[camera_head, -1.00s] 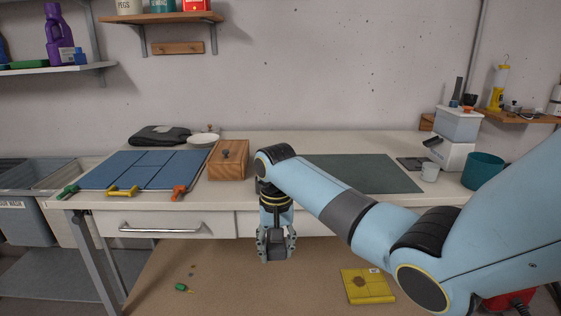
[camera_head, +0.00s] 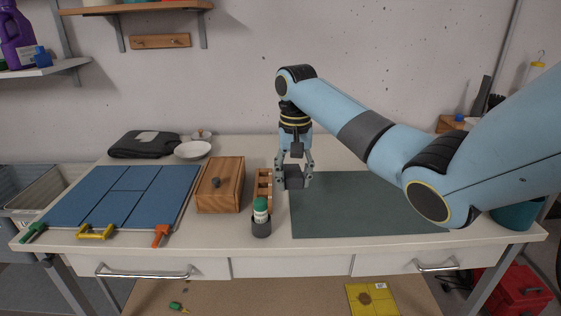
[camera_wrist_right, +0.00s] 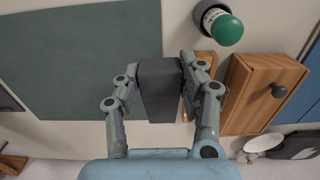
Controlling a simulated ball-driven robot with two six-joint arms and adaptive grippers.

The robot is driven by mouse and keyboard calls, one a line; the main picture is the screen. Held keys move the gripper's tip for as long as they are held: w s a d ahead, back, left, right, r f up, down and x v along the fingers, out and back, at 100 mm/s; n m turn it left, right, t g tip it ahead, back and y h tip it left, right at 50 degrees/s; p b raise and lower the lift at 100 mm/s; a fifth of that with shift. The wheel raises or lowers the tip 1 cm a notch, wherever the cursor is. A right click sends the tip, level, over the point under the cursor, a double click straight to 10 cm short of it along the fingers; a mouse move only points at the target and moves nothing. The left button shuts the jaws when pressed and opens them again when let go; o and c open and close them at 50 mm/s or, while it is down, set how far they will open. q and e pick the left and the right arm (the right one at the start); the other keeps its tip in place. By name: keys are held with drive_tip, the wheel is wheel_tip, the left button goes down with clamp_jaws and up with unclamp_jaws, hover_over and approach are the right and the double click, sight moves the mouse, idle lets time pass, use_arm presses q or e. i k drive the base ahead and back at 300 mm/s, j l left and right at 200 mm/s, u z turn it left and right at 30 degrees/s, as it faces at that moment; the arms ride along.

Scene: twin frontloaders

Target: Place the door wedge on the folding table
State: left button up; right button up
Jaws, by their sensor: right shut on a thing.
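My right gripper (camera_head: 293,171) is shut on a dark grey block, the door wedge (camera_head: 293,179). The wedge is also between the fingers in the right wrist view (camera_wrist_right: 159,92). I see it above the white-topped table (camera_head: 225,238), near the left edge of a dark green mat. It looks raised off the surface, though the exact gap is hard to judge. This white-topped table is the only table I see; I cannot tell from the picture whether it folds. My left gripper is out of view.
A green-capped bottle in a dark holder (camera_head: 261,222), a wooden rack (camera_head: 264,180) and a wooden box (camera_head: 220,185) stand left of the gripper. A blue panel (camera_head: 118,195) with coloured clamps lies farther left. The green mat (camera_head: 360,212) is mostly clear.

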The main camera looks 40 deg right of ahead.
sight(264, 164)
drive_tip(key=i+l, duration=0.85)
drive_tip(key=l, duration=0.25)
